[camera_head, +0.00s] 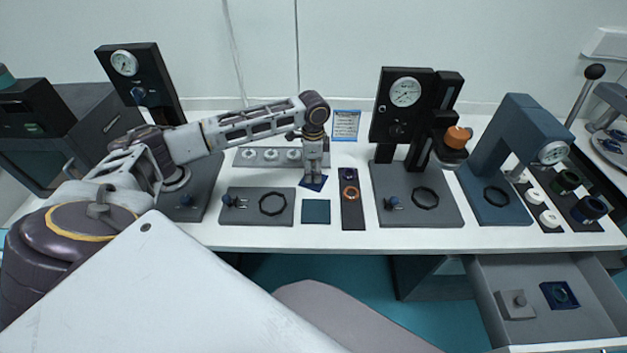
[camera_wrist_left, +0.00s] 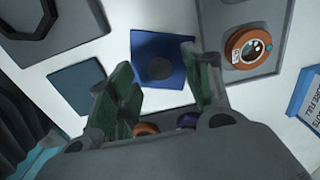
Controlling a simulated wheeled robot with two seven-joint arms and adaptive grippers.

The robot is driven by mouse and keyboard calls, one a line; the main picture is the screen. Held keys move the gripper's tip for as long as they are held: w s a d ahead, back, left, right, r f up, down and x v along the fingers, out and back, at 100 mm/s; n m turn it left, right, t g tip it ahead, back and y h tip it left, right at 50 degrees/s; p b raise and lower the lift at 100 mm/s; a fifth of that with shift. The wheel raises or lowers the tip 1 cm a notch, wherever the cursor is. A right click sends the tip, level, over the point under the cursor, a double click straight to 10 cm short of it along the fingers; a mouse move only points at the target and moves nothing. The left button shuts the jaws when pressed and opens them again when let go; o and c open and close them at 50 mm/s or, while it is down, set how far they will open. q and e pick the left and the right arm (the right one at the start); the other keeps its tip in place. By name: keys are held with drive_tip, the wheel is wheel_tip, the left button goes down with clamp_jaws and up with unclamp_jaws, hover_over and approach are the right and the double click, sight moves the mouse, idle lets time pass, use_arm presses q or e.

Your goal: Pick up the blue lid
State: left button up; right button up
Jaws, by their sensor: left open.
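A blue square piece with a dark round centre, which looks like the blue lid (camera_head: 313,184), lies flat on the white table. In the left wrist view the blue lid (camera_wrist_left: 146,44) shows between and beyond the fingertips. My left gripper (camera_head: 313,174) points down over it, and its fingers (camera_wrist_left: 158,66) are apart with nothing between them. The gripper hides part of the lid in the head view, and I cannot tell the exact height gap. My right gripper is not in view.
A teal square plate (camera_head: 316,211) lies just in front. A dark strip with an orange ring (camera_head: 351,193) is to the right. A grey tray (camera_head: 250,157) is behind. Gauge presses stand on both sides. An open drawer (camera_head: 530,325) at the lower right holds a grey block and a dark blue square piece.

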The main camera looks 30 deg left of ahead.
sight(313, 178)
use_arm(q)
drive_tip(key=shift+f, duration=1.35)
drive_tip(key=shift+d, duration=0.1)
clamp_jaws()
